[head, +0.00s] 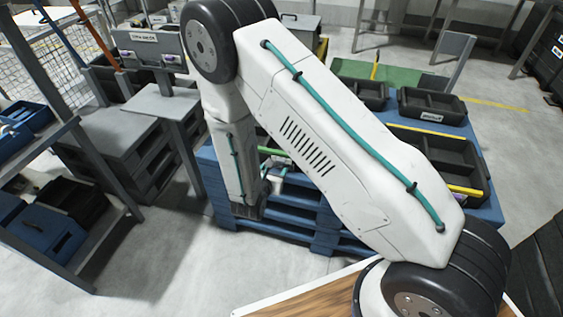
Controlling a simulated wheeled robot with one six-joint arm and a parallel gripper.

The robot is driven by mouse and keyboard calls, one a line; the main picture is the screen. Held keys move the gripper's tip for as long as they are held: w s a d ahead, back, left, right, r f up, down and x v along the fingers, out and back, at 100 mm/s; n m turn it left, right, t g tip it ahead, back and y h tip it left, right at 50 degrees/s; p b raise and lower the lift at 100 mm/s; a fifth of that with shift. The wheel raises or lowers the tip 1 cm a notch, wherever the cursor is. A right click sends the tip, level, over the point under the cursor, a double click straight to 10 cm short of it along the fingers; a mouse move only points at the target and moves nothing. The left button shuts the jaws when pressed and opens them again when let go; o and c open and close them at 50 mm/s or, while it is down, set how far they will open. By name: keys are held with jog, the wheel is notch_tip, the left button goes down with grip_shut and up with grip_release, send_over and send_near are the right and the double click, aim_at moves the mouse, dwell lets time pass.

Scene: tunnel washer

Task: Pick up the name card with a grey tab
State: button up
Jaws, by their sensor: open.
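I cannot make out a name card with a grey tab in the head view; it may be hidden behind my arm or too small to tell. My white arm with a teal cable crosses the middle of the view and its forearm hangs down in front of the blue pallets. My gripper (277,169) shows only in small part at the forearm's lower end, by the stacked blue pallets (290,213). It is open, and I see nothing held in it.
Black trays (440,155) with yellow edges stand on a blue surface at right. A grey table (160,101) and dark stacked pallets stand at left. A shelf (40,150) with blue bins is at far left. The grey floor (180,250) at lower left is clear.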

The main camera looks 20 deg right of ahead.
aim_at(280, 162)
jog(key=x, duration=0.4)
jog(key=f+x, duration=0.1)
jog(key=x, duration=0.2)
jog(key=shift+w+f, duration=0.15)
jog(key=shift+f, duration=0.05)
jog(key=c, duration=1.1)
